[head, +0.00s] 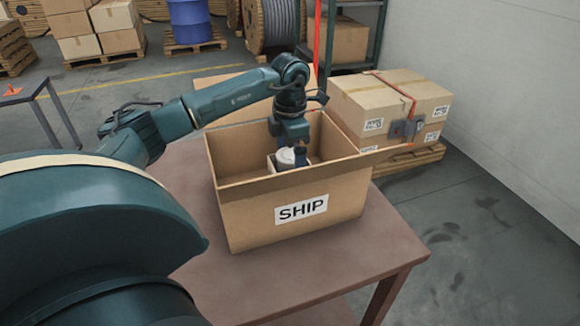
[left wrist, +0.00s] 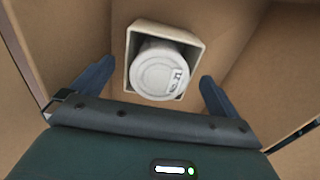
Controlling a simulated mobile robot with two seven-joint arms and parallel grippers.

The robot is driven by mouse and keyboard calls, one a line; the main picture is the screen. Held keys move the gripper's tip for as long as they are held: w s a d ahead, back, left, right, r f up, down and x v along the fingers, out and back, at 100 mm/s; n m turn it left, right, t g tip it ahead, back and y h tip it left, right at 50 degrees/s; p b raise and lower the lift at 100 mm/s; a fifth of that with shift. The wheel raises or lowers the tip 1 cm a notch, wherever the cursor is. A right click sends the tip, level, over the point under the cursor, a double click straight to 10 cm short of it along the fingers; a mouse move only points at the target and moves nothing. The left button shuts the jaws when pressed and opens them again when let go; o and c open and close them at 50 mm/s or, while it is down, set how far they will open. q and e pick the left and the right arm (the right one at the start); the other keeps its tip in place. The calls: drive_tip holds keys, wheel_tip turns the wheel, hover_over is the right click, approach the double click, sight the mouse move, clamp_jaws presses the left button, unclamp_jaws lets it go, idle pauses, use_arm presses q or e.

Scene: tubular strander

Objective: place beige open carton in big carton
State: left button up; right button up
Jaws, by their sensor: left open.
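The big carton (head: 245,215) marked SHIP stands open on a brown table. My left gripper (head: 290,160) reaches down into it from above. The beige open carton (left wrist: 135,60) is inside the big carton, with a white round-lidded container (left wrist: 160,76) in it. In the left wrist view the beige carton lies beyond my two dark fingers, which are spread apart with nothing between them that they grip. In the head view the white container (head: 287,157) shows beside the fingers, and the front wall hides the lower part. My right gripper is not in view.
The brown table (head: 310,265) has bare room in front of the big carton. Strapped closed cartons (head: 390,100) sit on a pallet at the right. A blue drum (head: 190,22), cable reels and stacked boxes stand at the back.

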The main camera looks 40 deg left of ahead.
use_arm(q)
wheel_tip(320, 180, up, 7)
drive_tip(key=shift+f, duration=0.1)
idle(0.7)
